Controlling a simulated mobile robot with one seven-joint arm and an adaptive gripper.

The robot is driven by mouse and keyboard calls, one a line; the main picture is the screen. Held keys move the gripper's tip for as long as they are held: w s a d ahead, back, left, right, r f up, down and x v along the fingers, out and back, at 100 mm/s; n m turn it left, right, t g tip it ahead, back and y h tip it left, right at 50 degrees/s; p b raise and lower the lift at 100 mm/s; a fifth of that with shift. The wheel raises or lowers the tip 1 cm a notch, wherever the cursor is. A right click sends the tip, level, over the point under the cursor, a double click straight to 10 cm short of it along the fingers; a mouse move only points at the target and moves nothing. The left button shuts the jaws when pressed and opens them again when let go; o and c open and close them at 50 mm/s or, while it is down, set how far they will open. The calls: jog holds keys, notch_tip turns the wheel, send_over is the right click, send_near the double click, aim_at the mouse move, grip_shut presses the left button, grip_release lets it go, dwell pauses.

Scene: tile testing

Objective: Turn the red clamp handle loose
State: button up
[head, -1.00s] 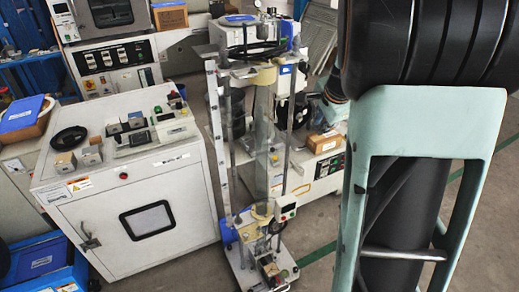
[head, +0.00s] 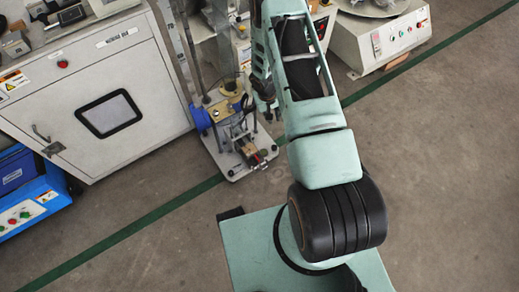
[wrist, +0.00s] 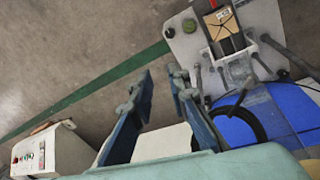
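In the head view my gripper (head: 268,110) hangs right of the stand.
Metal rods and a blue part (head: 200,120) rise behind the clamp. A white cabinet (head: 150,75) stands at the left, with a blue unit (head: 38,205) beside it. A white machine (head: 385,40) is at the back right. The floor in front and right is clear.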

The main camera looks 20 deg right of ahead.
aim_at(257, 158)
jog(key=s+a+f+n, duration=0.1)
jog(key=s+a+f, duration=0.1)
jog(key=f, duration=0.2)
jog(key=s+a+f+n+y+b, duration=0.1)
jog(key=a+f, duration=0.2)
jog(key=f, duration=0.1)
jog(key=s+a+f+n+y, duration=0.1)
jog(key=s+a+f, duration=0.1)
jog(key=a+f, duration=0.1)
jog(key=shift+s+a+f+g+b, duration=0.1)
jog(key=shift+s+f+g+b, duration=0.1)
jog(key=shift+f, duration=0.2)
jog(key=shift+s+a+f+g+b, duration=0.1)
jog(key=shift+s+f+g, duration=0.1)
jog(key=shift+f, duration=0.2)
jog(key=shift+a+f, duration=0.1)
jog(key=shift+f, duration=0.15)
notch_tip(257, 158, down, 10)
jog(key=b, duration=0.7)
jog(key=shift+r+b, duration=0.2)
jog(key=shift+b, duration=0.1)
grip_shut()
